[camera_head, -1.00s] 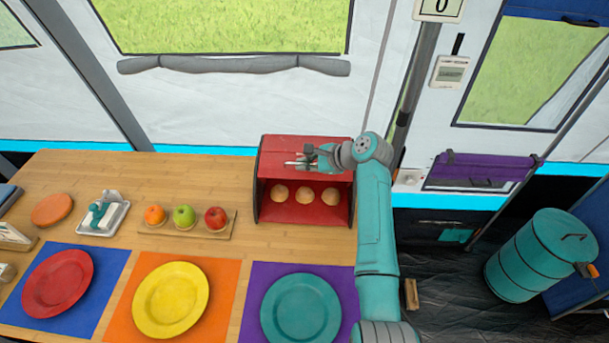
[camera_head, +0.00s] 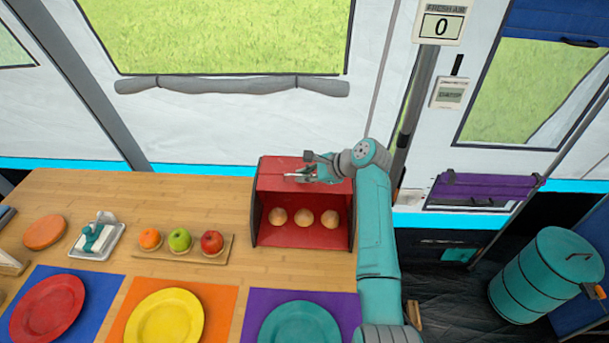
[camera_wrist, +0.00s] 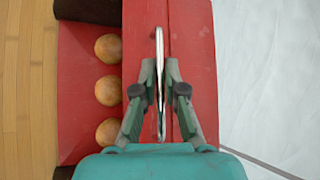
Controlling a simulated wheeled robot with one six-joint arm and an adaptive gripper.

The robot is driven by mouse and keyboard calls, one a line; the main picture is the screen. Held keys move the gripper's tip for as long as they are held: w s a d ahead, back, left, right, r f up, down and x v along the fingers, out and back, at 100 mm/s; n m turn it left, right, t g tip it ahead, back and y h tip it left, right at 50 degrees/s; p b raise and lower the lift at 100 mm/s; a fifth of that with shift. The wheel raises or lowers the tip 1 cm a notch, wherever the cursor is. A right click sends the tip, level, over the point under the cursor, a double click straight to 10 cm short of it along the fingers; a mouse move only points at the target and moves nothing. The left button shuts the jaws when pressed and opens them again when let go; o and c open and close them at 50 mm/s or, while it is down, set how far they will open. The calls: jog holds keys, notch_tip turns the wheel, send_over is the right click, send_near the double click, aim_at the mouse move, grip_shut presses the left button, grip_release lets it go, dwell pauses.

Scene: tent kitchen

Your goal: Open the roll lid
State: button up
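The red roll-lid box (camera_head: 262,205) stands on the wooden counter. Its front is open and three round rolls show inside. The lid (camera_head: 275,175) is up at the top of the box. A thin pale metal handle (camera_wrist: 159,40) lies along the red top in the wrist view. My gripper (camera_head: 304,175) is at the top of the box. In the wrist view my gripper (camera_wrist: 160,80) has its fingers drawn close together on both sides of the handle and looks shut on it. The exact contact is hard to see.
A wooden board (camera_head: 190,255) with three fruits lies left of the box. Red (camera_head: 48,310), yellow (camera_head: 165,322) and teal (camera_head: 300,328) plates lie on mats in front. A butter dish (camera_head: 110,240) stands further left. A teal barrel (camera_head: 545,282) stands on the floor at right.

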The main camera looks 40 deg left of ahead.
jog(key=shift+o, duration=1.3)
jog(key=shift+d, duration=0.1)
jog(key=v, duration=1.1)
jog(key=shift+d+r, duration=0.25)
jog(key=shift+r, duration=0.1)
jog(key=shift+w, duration=0.15)
